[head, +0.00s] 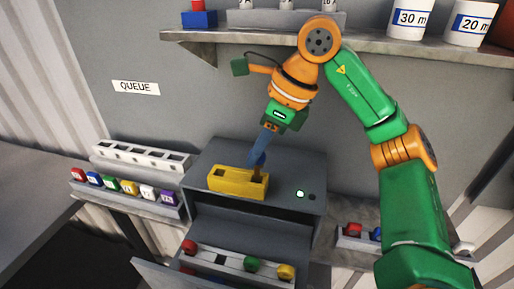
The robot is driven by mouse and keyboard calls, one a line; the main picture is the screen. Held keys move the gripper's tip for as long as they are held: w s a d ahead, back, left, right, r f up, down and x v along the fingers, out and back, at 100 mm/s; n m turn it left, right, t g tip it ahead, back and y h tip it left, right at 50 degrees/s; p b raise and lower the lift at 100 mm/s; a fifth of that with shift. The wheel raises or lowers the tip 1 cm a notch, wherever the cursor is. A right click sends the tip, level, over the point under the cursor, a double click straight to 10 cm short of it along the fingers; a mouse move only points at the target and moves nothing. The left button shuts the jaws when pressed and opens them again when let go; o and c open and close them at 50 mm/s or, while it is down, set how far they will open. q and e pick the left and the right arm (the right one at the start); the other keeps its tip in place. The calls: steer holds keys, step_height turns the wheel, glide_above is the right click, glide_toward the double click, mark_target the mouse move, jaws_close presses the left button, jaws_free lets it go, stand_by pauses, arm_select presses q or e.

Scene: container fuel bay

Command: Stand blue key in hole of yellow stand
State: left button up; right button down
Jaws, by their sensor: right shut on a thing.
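The yellow stand (238,187) sits on top of the grey cabinet, with one dark hole near its left end and another near its right end. My right gripper (261,150) points down above the stand's right end. It is shut on the blue key (257,160), whose round blue part shows at the fingertips. The key's lower end is at the right hole; I cannot tell whether it is inside or just over it. The left hole looks empty. My left gripper is not in view.
A grey cabinet (205,165) has an open drawer holding red, green and yellow keys. At left, a white rack (140,157) with empty holes stands behind a row of several coloured keys (125,187). A shelf (250,38) with cups runs above. A small bin (352,240) sits at right.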

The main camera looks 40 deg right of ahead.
mark_target(259, 163)
stand_by(0.3)
steer(key=shift+f+b, duration=0.45)
steer(key=shift+f, duration=0.2)
steer(key=shift+f, duration=0.1)
steer(key=shift+f+b, duration=0.45)
steer(key=shift+f, duration=0.1)
steer(key=shift+f, duration=0.1)
steer(key=shift+f+b, duration=0.35)
steer(key=shift+f, duration=0.05)
